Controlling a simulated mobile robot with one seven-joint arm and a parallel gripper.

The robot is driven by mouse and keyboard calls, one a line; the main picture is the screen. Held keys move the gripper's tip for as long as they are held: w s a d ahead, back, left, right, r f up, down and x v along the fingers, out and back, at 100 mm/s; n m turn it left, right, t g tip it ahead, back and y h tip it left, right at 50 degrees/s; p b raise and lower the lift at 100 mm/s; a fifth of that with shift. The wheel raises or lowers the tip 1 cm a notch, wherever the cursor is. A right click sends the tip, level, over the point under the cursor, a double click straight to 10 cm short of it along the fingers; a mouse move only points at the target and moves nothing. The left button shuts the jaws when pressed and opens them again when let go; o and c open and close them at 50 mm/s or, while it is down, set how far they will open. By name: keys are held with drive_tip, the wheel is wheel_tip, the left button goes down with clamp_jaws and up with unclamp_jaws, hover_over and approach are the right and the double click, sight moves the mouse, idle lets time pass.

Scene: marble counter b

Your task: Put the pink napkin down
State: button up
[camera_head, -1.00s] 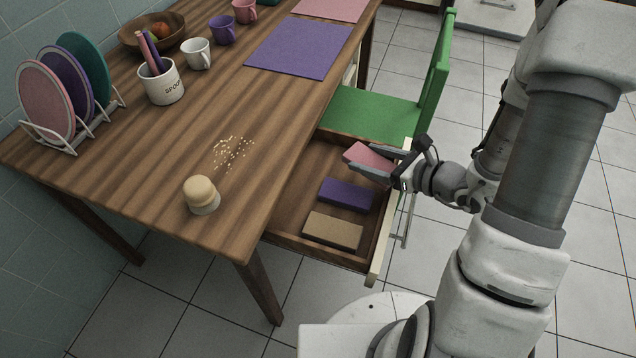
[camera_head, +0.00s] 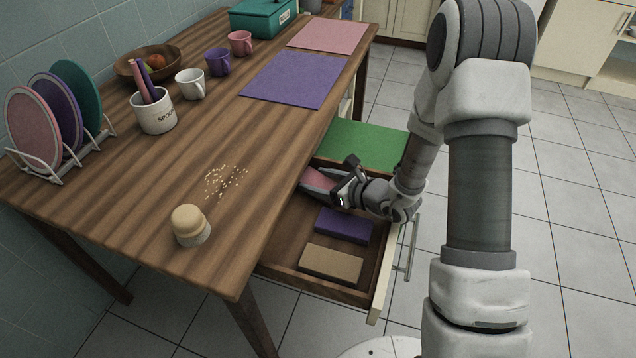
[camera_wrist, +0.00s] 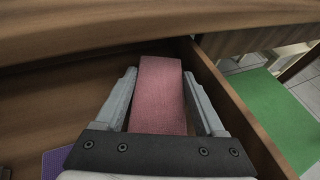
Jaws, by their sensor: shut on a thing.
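The pink napkin (camera_head: 320,182) is a flat folded block held between the fingers of my gripper (camera_head: 322,183). In the wrist view the pink napkin (camera_wrist: 160,95) lies lengthwise between the two fingers of my gripper (camera_wrist: 160,85), its far end near the table's edge. My gripper is shut on it at the back of the open drawer (camera_head: 292,283), close to the table's edge. I cannot tell whether the napkin touches the drawer floor. A purple napkin (camera_head: 343,226) and a tan napkin (camera_head: 331,263) lie flat in the drawer, nearer the front.
The wooden table (camera_head: 215,130) overhangs the drawer. A cream shaker (camera_head: 190,226) and scattered crumbs (camera_head: 226,181) are on the tabletop. A drawer side wall (camera_wrist: 235,110) runs close to my gripper's right finger.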

drive_tip(key=shift+f, duration=0.2)
drive_tip(key=o, duration=1.1)
drive_tip(key=shift+r, duration=0.1)
drive_tip(key=shift+c, duration=0.2)
